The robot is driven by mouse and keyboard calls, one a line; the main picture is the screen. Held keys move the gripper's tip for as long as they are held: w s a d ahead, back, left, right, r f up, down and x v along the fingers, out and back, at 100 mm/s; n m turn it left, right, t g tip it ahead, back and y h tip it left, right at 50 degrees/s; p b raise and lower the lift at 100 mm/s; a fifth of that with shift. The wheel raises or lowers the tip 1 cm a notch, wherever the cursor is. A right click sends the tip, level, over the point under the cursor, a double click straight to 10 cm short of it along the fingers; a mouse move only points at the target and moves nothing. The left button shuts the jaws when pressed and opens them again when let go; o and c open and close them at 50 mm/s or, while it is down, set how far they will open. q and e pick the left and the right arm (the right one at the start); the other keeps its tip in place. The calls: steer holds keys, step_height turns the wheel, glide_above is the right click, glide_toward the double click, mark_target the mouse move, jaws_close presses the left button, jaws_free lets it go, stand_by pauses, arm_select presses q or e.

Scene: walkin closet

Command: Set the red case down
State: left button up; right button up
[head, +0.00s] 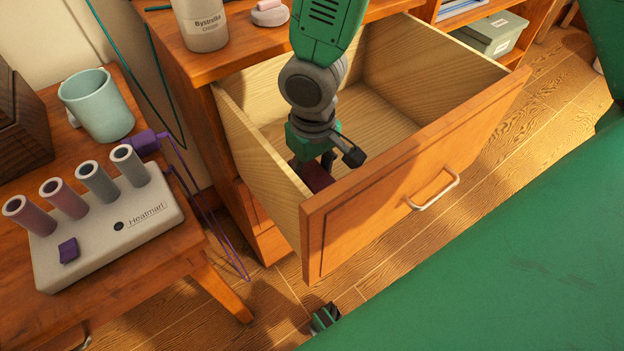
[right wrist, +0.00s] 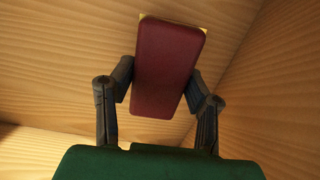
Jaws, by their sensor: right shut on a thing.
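The dark red case (right wrist: 168,60) is a slim block with rounded corners and a yellowish edge at its far end. In the head view the case (head: 318,177) shows only in part, low inside the open wooden drawer (head: 420,195), near its front left corner. My right gripper (head: 328,160) reaches down into the drawer. In the right wrist view its fingers (right wrist: 162,80) are shut on the case from both sides. I cannot tell whether the case touches the drawer floor. A small green and black part of mine, apparently my left gripper (head: 325,318), shows at the bottom edge.
The drawer's walls stand close around my right gripper; its back part is empty. A bottle (head: 202,22) stands on the dresser top. A side table at left holds a mug (head: 98,104) and a white device with several tubes (head: 110,220). A grey-green box (head: 490,35) sits on a shelf.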

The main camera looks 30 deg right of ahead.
mark_target(314, 183)
steer(key=f, duration=0.1)
steer(key=f+b, duration=0.1)
steer(key=f, duration=0.1)
steer(key=shift+s+d, duration=0.1)
steer(key=shift+d, duration=0.3)
steer(key=shift+f, duration=0.3)
steer(key=shift+c, duration=0.5)
steer(key=shift+a+r, duration=0.2)
steer(key=shift+a, duration=0.1)
steer(key=shift+a+f, duration=0.15)
steer(key=shift+a, duration=0.15)
steer(key=o, duration=1.3)
steer(key=shift+d, duration=0.4)
steer(key=shift+r, duration=0.5)
step_height(314, 183, up, 10)
steer(key=p, duration=0.4)
steer(key=shift+a, duration=0.15)
steer(key=shift+r+p, duration=0.4)
steer(key=shift+r, duration=0.25)
arm_select(q)
steer(key=r, duration=0.3)
steer(key=shift+d+r, duration=0.2)
steer(key=shift+r, duration=0.2)
steer(key=shift+a, duration=0.1)
